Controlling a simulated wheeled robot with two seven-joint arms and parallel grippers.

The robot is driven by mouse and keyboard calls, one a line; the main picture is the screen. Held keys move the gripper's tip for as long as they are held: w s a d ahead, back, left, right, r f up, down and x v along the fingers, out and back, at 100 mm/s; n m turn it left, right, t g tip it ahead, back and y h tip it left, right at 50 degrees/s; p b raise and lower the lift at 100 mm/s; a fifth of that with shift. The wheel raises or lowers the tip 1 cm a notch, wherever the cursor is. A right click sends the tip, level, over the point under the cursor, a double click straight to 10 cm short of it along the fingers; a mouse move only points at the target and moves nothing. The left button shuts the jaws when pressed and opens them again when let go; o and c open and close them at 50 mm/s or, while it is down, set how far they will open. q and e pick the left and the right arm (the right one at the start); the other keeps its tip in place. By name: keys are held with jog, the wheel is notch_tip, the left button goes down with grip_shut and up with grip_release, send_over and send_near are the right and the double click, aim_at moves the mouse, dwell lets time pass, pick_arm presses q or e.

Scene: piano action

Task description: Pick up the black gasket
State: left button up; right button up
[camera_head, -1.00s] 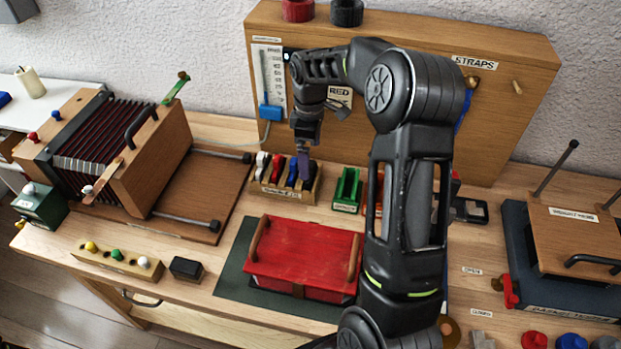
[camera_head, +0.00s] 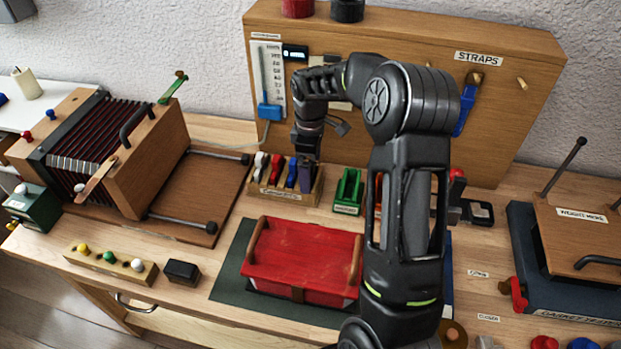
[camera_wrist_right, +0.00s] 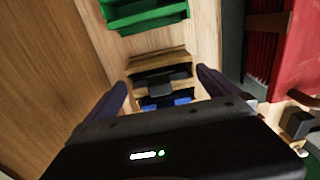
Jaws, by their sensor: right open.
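A small wooden rack (camera_head: 268,194) on the bench holds a white, a red and a blue (camera_head: 291,174) piece in a row. My right gripper (camera_head: 306,182) points down over the rack's right end, hiding what stands there in the head view. In the right wrist view, a black piece, seemingly the black gasket (camera_wrist_right: 158,82), sits in the rack between the two fingers of my right gripper (camera_wrist_right: 164,80). The fingers are open, one on each side, with gaps to it. A blue piece (camera_wrist_right: 168,102) shows just behind it. My left gripper is not in view.
A green holder (camera_head: 348,188) stands right of the rack. A red bellows-like box (camera_head: 300,255) lies in front on a dark mat. The wooden board (camera_head: 500,115) with straps rises close behind. An accordion-like bellows (camera_head: 95,140) is at left.

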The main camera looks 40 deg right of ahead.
jog(key=c, duration=1.4)
notch_tip(320, 180, up, 9)
jog(key=p, duration=0.6)
jog(key=shift+r, duration=0.55)
jog(key=shift+a, duration=0.1)
